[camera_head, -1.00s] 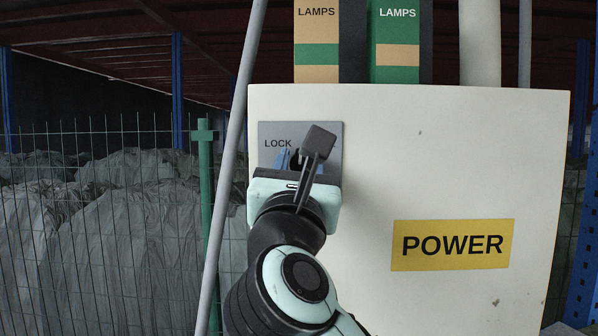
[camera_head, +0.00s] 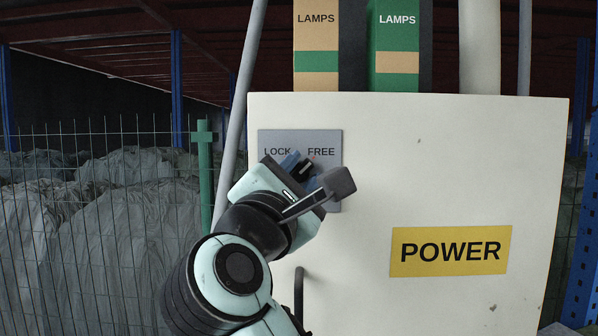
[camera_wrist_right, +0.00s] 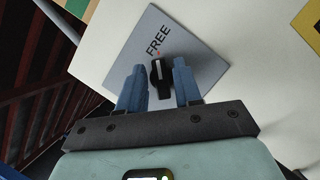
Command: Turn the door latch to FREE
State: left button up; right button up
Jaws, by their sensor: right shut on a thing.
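The door latch is a small black knob (camera_head: 305,166) on a grey plate (camera_head: 330,138) marked LOCK at left and FREE at right. The knob leans to the upper right, toward FREE. In the right wrist view the white line on the knob (camera_wrist_right: 158,80) points at a small red mark near the word FREE. My right gripper (camera_head: 300,172) is rolled over and shut on the knob, one blue finger on each side; the gripper also shows in the wrist view (camera_wrist_right: 159,72). My gripper body hides the lower left of the plate. My left gripper is not in view.
The plate is on a pale cabinet (camera_head: 450,165) with a yellow POWER label (camera_head: 451,251). A dark handle (camera_head: 299,292) shows below my wrist. A grey pole (camera_head: 237,125) and wire fence (camera_head: 110,215) stand at left. The cabinet front right of the plate is clear.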

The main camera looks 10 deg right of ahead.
dwell(0.5)
jog(key=o, duration=1.1)
jog(key=shift+c, duration=0.2)
jog(key=shift+s+a+f, duration=0.15)
jog(key=shift+s+a, duration=0.05)
jog(key=shift+s, duration=0.05)
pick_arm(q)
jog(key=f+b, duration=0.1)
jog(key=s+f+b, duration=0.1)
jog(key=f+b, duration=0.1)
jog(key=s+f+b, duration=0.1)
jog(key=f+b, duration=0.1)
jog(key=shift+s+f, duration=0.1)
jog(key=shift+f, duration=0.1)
pick_arm(e)
jog(key=v, duration=1.2)
jog(key=shift+s+a, duration=0.2)
jog(key=shift+s, duration=0.1)
